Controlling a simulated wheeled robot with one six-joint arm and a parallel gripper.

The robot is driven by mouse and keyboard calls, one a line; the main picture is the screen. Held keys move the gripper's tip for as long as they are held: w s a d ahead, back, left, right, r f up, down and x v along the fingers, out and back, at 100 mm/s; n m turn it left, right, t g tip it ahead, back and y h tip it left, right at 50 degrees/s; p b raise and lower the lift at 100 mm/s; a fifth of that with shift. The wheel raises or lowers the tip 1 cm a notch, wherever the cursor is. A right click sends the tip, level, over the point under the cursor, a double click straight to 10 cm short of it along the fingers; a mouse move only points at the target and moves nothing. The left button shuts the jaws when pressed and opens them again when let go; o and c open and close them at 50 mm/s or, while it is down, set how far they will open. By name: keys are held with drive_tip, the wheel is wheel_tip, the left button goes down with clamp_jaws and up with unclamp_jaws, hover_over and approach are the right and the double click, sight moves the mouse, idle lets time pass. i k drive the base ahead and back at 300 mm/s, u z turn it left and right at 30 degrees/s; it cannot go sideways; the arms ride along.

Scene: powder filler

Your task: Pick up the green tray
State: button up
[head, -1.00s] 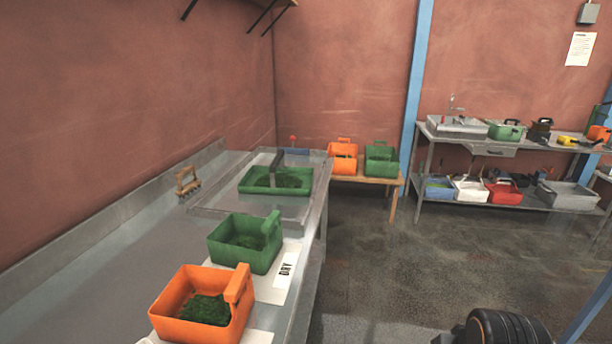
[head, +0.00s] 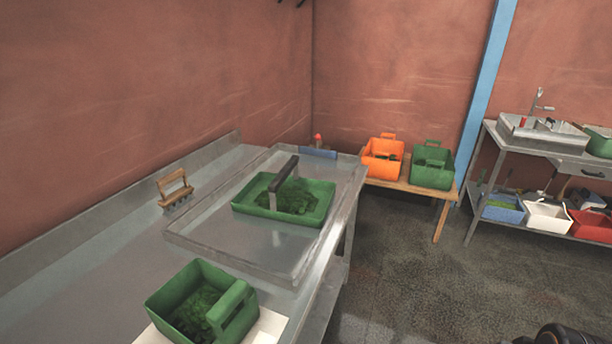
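The green tray (head: 262,213) is shallow and rectangular and holds dark green, loose-looking stuff. It sits inside a raised-rim metal pan (head: 215,249) on the metal counter, in the middle of the head view. A dark handle (head: 284,174) rises from it or over it; I cannot tell whether it belongs to the tray. A deeper green bin (head: 168,297) with a side handle stands nearer, at the bottom of the view, with similar green contents. My gripper is not in view.
The metal counter (head: 85,265) runs along the left wall with a wooden-handled brush (head: 175,187) on it. An orange bin (head: 383,171) and another green bin (head: 433,180) stand on a wooden bench (head: 412,190). Dark floor (head: 400,275) is open to the right.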

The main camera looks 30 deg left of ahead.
sight(280, 196)
drive_tip(key=i, duration=2.75)
drive_tip(key=u, duration=3.6)
drive_tip(key=i, duration=0.5)
